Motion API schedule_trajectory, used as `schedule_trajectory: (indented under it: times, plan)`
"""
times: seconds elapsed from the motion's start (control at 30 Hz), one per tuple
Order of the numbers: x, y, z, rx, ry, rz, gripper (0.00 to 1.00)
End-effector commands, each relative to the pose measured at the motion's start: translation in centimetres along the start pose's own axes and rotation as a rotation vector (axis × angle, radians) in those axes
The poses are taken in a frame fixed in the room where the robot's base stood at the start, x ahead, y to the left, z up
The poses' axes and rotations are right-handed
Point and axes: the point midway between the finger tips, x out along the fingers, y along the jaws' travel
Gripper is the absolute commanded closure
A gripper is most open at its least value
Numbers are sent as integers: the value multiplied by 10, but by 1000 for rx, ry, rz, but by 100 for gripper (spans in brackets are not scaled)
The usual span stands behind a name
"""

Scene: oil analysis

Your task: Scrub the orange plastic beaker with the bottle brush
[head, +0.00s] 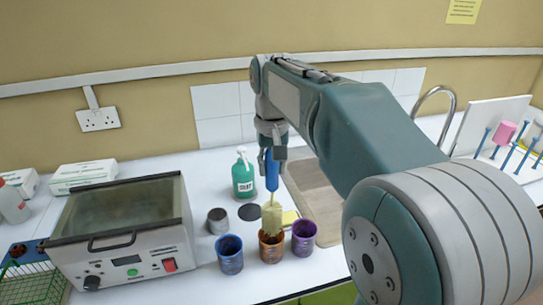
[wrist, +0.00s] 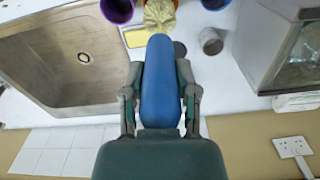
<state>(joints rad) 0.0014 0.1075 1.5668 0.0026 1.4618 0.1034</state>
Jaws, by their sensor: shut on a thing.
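My gripper (head: 272,142) is shut on the blue handle of the bottle brush (head: 272,172), which hangs upright, bristles down. In the wrist view the handle (wrist: 160,90) sits between both fingers, with the pale yellow bristles (wrist: 160,14) beyond it. The orange beaker (head: 271,250) stands on the white counter directly below the brush. The lower bristles reach its mouth and appear to go inside; how deep is hidden. A blue beaker (head: 230,258) stands to its left and a purple beaker (head: 304,240) to its right, both close by.
Behind the beakers are a grey metal cup (head: 217,221), a dark disc (head: 249,212), a yellow sponge (head: 290,217) and a green soap bottle (head: 243,177). A lidded bath device (head: 130,255) stands left. The sink (head: 312,185) lies right. The wall is behind.

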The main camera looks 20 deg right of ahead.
Motion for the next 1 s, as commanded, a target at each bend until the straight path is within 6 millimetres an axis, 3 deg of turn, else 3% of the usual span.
schedule_trajectory:
  times: [0.6,1.0]
  plan:
    - [50,0,1,0,-2,0,100]
    - [57,0,0,0,0,0,100]
